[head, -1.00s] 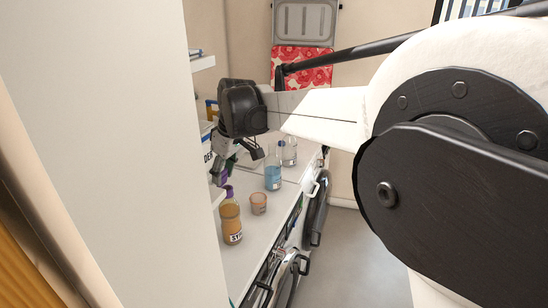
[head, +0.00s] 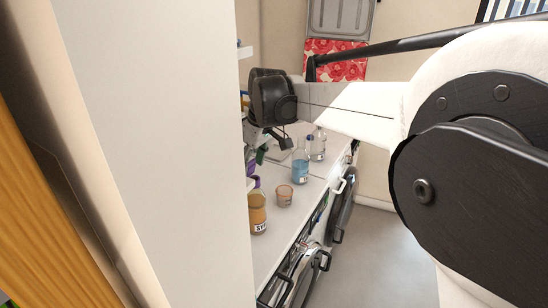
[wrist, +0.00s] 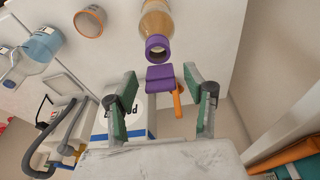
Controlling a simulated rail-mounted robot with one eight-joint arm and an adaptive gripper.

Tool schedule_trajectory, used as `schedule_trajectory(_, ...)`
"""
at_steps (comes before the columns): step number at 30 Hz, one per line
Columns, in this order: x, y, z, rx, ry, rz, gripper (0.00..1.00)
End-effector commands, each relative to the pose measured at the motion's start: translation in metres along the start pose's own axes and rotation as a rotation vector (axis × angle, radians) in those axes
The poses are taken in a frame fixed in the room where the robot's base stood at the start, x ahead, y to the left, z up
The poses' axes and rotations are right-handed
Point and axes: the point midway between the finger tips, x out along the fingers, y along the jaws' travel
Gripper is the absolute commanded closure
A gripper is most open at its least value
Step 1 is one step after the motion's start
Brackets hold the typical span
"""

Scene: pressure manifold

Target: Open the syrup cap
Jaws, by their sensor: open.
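The syrup bottle (head: 258,212), amber with a label reading "SY", stands upright on the white counter (head: 272,250). In the wrist view the bottle (wrist: 158,20) is at the top centre, its purple neck ring (wrist: 158,48) facing the camera. A purple lid piece (wrist: 160,84) shows just below the ring, between the fingers; I cannot tell whether it is joined to the ring. My gripper (wrist: 160,73) is open, with green pads either side of the purple piece and no visible contact. In the head view my gripper (head: 261,153) is above and behind the bottle, partly hidden by the white panel.
A small orange-brown cup (head: 285,196) stands right of the bottle. A blue-liquid bottle (head: 301,168) and a clear bottle (head: 318,145) stand farther back. A white panel (head: 165,150) blocks the left. An orange item (wrist: 178,103) shows near the right finger.

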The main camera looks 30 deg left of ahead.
Motion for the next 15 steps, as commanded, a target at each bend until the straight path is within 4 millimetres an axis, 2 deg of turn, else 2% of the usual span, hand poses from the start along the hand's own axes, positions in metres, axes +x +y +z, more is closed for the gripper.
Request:
schedule_trajectory(5, -0.011, 0.000, 0.000, 0.000, 0.000, 0.000, 0.52)
schedule_trajectory(15, -0.074, 0.000, 0.000, 0.001, 0.000, 0.000, 0.52)
